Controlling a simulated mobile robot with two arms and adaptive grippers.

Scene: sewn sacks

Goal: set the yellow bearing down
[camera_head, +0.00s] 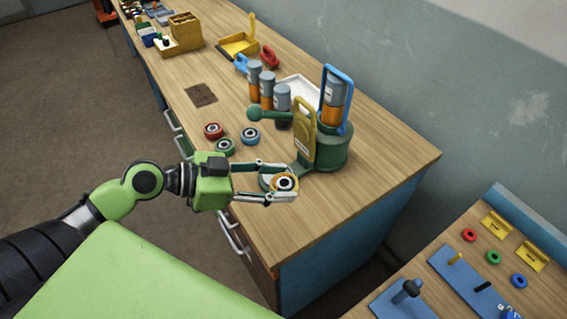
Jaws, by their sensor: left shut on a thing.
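The yellow bearing (286,182) has a yellow outer ring and a dark centre. My left gripper (281,184) is shut on it, with one finger on its far side and one on its near side. The bearing is over the bench's front edge area, just in front of the green device (333,150). A grey-green round part shows partly behind the bearing, between the fingers. I cannot tell whether the bearing touches anything beneath it. My right gripper is not in view.
On the wooden bench (385,165) lie a red bearing (214,130), a green bearing (225,147) and a blue bearing (250,136). Grey-and-orange cylinders (267,88) stand behind. The bench's right end is clear. A lower board (480,262) with coloured rings is at bottom right.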

